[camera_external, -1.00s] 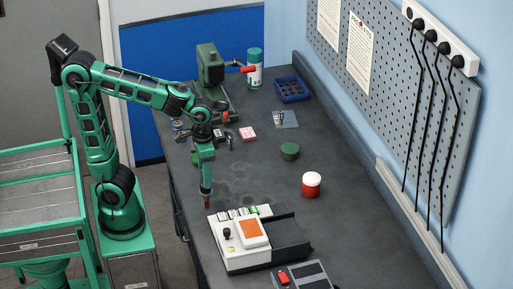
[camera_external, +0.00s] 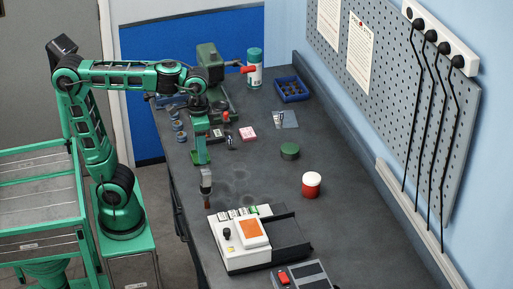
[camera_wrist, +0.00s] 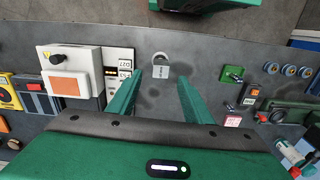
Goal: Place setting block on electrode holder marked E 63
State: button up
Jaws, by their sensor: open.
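A grey metal piece (camera_external: 206,179) with a brown lower end (camera_external: 206,203) stands upright near the bench's front edge, beside the white box. In the wrist view this grey piece (camera_wrist: 161,60) shows a small pale label, too small to read surely. I cannot tell where a setting block and a holder would divide in it. My gripper (camera_external: 202,162) is above the grey piece, apart from it. In the wrist view my gripper (camera_wrist: 158,88) is open, its two green fingers spread with nothing between the tips.
A white box (camera_external: 234,254) with an orange pad and labelled row stands close to the right. The middle of the bench is clear.

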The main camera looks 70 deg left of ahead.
jog(key=s+d+f+m, duration=0.1)
jog(key=s+f+m, duration=0.4)
jog(key=s+f, duration=0.8)
notch_tip(320, 180, down, 3)
jog(key=shift+f+m, duration=0.2)
jog(key=shift+m, duration=0.2)
jog(key=shift+s, duration=0.1)
